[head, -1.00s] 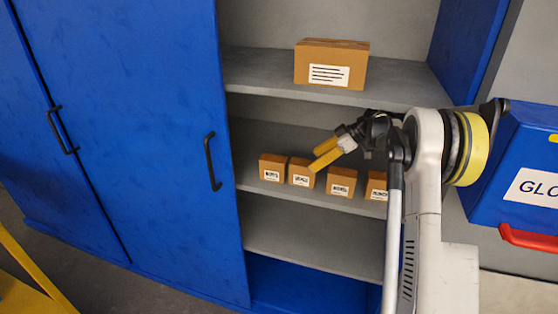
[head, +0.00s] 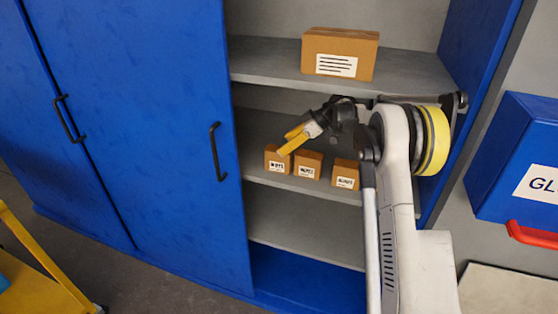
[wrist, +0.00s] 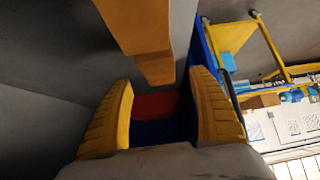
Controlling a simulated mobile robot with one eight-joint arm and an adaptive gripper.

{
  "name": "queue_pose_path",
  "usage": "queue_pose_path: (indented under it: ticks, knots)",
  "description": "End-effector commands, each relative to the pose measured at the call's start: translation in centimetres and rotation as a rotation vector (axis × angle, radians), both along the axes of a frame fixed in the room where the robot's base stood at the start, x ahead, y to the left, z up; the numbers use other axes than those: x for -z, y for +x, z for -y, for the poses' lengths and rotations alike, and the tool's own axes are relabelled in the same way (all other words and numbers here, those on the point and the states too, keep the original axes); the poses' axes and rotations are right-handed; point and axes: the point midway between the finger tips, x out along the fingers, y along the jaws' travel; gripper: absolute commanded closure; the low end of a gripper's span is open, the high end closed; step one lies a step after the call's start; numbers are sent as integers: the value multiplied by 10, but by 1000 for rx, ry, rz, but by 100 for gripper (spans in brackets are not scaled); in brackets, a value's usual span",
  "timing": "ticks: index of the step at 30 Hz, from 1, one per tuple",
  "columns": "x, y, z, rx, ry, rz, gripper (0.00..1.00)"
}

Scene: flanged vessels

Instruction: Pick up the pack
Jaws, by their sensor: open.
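Three small brown packs with white labels show on the middle shelf in the head view: a left one (head: 277,159), a middle one (head: 308,165) and a right one (head: 345,174). I cannot tell which is the task's pack. My gripper (head: 283,144) appears above and in front of the left and middle packs. It is open, with yellow fingers. In the wrist view my gripper (wrist: 162,100) has nothing between its fingers. Brown box surfaces (wrist: 138,25) fill the top of that view, beyond the fingers.
A larger brown box (head: 340,54) stands on the upper shelf (head: 270,64). A blue cabinet door (head: 140,120) borders the shelves on the left. A blue box with a red handle (head: 515,165) is at the right. A yellow cart (head: 35,285) is at the lower left.

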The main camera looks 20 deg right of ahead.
Motion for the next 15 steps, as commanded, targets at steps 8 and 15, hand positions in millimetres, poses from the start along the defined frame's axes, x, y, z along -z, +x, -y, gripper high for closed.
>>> queue_pose_path:
  ticks: [8, 15]
  knots:
    - [32, 15, -23, 1, 0, 1, 30]
    - [30, 16, -23, 1, 0, 0, 44]
